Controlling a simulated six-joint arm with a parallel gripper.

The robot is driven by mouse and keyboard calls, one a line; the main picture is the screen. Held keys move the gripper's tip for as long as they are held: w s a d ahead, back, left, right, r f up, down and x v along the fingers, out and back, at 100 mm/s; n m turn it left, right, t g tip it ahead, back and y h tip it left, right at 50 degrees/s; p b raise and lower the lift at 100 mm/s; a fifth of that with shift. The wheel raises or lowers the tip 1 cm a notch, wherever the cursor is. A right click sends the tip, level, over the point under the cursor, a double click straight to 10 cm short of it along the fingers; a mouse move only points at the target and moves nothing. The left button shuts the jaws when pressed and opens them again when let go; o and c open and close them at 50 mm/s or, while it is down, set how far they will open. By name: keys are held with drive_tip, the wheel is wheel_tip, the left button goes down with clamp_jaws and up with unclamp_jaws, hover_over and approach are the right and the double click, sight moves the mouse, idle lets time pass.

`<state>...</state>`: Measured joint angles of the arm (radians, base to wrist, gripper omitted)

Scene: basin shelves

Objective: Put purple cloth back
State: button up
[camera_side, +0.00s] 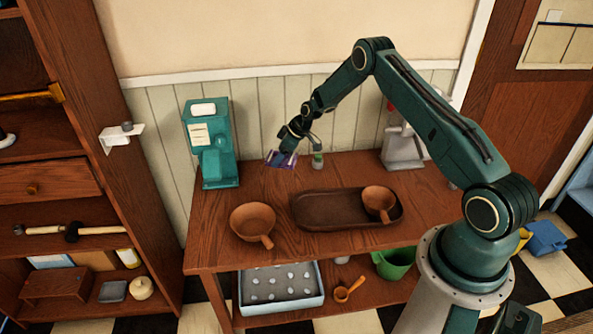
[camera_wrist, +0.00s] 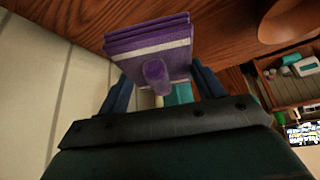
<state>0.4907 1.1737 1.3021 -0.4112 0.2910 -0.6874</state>
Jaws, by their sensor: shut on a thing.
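The purple cloth (camera_wrist: 148,38) is a folded stack with a pale stripe, seen large at the top of the wrist view. In the side view the purple cloth (camera_side: 281,159) is small, at the end of my arm above the back of the wooden table. My gripper (camera_side: 290,150) is shut on it, and the cloth sits between the two blue fingers in the wrist view (camera_wrist: 160,85). The cloth looks held above the tabletop, near the wall. Its exact height over the table is hard to tell.
A teal dispenser (camera_side: 209,145) stands at the table's back left. A brown bowl (camera_side: 252,222) and a dark tray (camera_side: 330,212) with a second bowl (camera_side: 378,200) are in front. A grey machine (camera_side: 403,149) stands at the back right.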

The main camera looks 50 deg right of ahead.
sight(295, 159)
wheel_tip(295, 159, down, 6)
drive_tip(key=shift+f, duration=0.1)
drive_tip(key=shift+f, duration=1.9)
drive_tip(key=o, duration=1)
drive_tip(key=shift+f, duration=0.1)
drive_tip(key=shift+o, duration=0.2)
drive_tip(key=shift+v, duration=6.1)
drive_tip(key=shift+w, duration=0.1)
